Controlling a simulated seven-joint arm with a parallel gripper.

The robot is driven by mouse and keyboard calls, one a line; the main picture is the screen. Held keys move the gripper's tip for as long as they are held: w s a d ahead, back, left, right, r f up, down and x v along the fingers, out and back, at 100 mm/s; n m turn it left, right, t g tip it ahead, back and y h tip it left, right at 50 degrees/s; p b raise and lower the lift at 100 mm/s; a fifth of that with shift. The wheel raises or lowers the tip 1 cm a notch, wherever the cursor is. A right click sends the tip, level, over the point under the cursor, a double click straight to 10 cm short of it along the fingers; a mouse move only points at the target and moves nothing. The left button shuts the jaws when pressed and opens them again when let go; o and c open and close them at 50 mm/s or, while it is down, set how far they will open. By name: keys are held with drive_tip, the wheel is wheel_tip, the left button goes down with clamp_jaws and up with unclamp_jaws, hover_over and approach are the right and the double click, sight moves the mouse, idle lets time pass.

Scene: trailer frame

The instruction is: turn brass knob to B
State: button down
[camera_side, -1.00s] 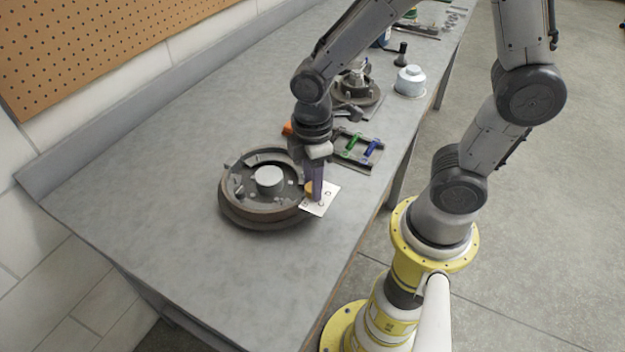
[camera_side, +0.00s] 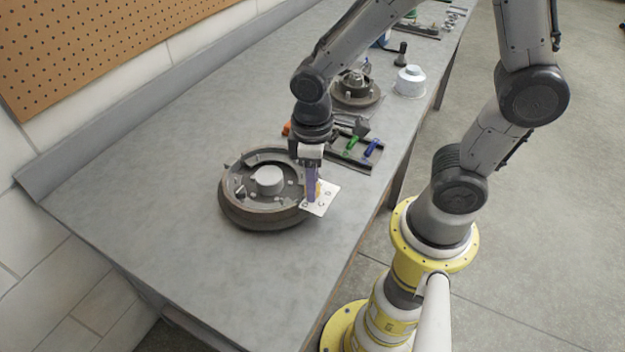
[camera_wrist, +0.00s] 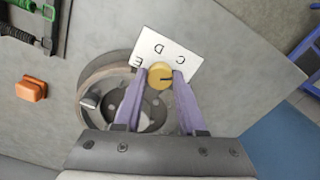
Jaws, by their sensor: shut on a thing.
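The brass knob (camera_wrist: 160,76) is a round yellow disc with a dark pointer line running to the right in the wrist view. It sits on a white card (camera_wrist: 150,47) with letters around it; E, C and D can be made out, and B is not visible. My gripper (camera_wrist: 160,78) points down at the knob and its purple fingers are closed on the knob's two sides. In the side view the knob (camera_side: 318,188) shows only in part behind the fingers of my gripper (camera_side: 312,196), and the white card (camera_side: 323,203) lies beside the drum.
A round brake drum assembly (camera_side: 236,212) stands directly left of the card. A tray with green and blue tools (camera_side: 345,165) and an orange block (camera_wrist: 31,89) lie close behind. The bench's front left is clear.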

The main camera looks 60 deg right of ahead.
drive_tip(key=m, duration=0.5)
drive_tip(key=shift+m, duration=0.4)
drive_tip(key=shift+r, duration=0.1)
idle(0.3)
drive_tip(key=c, duration=0.5)
unclamp_jaws()
wheel_tip(320, 180, up, 14)
